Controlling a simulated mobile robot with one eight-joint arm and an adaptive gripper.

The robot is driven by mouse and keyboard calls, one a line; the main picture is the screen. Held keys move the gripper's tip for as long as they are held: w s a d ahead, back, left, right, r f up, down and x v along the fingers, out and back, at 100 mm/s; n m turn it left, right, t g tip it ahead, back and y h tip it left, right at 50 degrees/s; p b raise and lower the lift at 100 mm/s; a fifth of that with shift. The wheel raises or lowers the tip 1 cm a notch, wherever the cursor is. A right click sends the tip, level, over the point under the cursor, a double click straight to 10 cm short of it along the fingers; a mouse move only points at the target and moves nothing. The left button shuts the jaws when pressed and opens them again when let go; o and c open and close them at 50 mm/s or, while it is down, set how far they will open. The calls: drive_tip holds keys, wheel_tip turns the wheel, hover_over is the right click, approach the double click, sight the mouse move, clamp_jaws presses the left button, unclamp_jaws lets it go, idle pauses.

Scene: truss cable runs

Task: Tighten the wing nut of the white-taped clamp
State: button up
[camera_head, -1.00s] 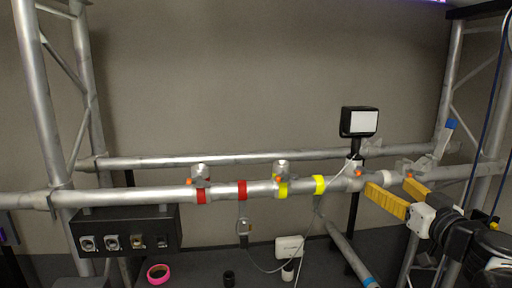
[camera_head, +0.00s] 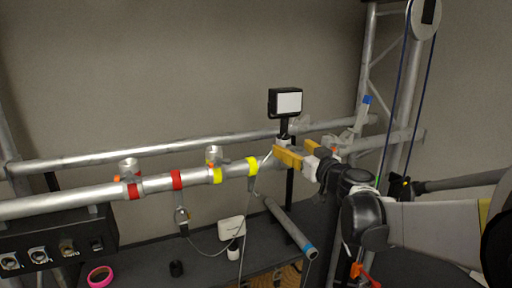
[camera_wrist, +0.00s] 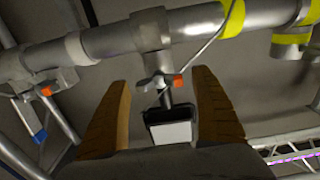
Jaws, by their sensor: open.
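In the wrist view a grey clamp (camera_wrist: 150,35) hangs on the pipe, and its wing nut (camera_wrist: 158,82), with one orange tip, lies between my open fingers, apart from both. A pale white band (camera_wrist: 76,48) is on the pipe to its left; I cannot tell whether the clamp itself bears white tape. In the head view my gripper (camera_head: 290,150) is at the front pipe, right of the yellow tape, and largely hides this clamp and the band. My gripper (camera_wrist: 160,80) is open and empty, its two ochre fingers on either side of the wing nut.
A yellow-taped clamp (camera_head: 215,165) and a red-taped clamp (camera_head: 130,178) sit further left on the pipe. A lamp (camera_head: 286,102) stands just behind the gripper. Another clamp (camera_wrist: 40,85) is on the left in the wrist view. A cable (camera_wrist: 205,45) hangs near the yellow tape.

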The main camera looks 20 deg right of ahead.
drive_tip(key=c, duration=1.2)
